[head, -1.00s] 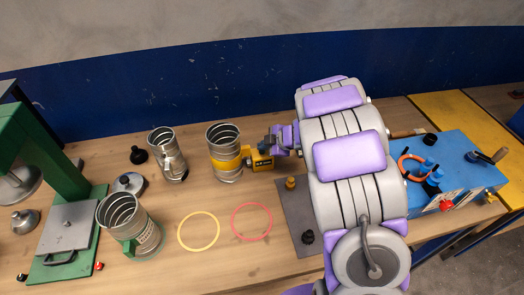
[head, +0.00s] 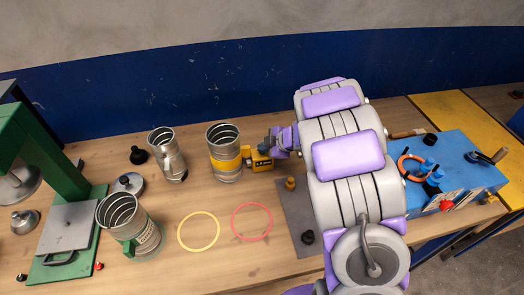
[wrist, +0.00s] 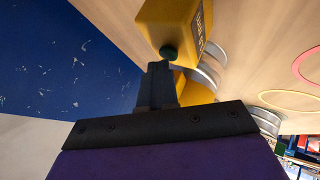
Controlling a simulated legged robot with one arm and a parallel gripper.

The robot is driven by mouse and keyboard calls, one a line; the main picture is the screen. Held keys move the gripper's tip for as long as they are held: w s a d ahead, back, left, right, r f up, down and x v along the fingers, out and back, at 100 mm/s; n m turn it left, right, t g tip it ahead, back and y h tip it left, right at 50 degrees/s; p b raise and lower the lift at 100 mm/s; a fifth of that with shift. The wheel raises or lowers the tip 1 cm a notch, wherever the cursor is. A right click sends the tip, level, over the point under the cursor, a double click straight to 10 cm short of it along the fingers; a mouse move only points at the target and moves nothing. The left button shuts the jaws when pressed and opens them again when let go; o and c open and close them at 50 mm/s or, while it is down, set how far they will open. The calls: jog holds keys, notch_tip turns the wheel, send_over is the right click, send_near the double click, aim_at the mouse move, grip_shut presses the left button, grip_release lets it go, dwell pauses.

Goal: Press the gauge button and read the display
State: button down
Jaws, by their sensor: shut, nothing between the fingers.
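The yellow gauge (head: 259,158) is fixed beside a yellow band around an upright spiral metal duct (head: 224,143). Its small dark display faces the front, with light characters on it that look like "1.0 mm" but are small. In the wrist view the gauge body (wrist: 172,28) is close ahead, with a round dark green button (wrist: 168,52) on its near end. My gripper (wrist: 160,72) is shut and empty, its fingertips at or just short of the button; I cannot tell whether they touch. In the head view my gripper (head: 272,143) is at the gauge's right upper side, partly hidden by my arm.
Two other metal duct pieces (head: 167,155) (head: 128,222) stand on the wooden table (head: 200,268). A yellow ring (head: 199,249) and a red ring (head: 251,204) lie flat in front. A green press (head: 50,155) is at left, a blue box (head: 465,160) at right.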

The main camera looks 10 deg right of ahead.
aim_at(264, 153)
jog(key=shift+r+p, duration=0.8)
jog(key=shift+p, duration=0.1)
notch_tip(264, 153, up, 5)
jog(key=p, duration=0.5)
dwell(0.6)
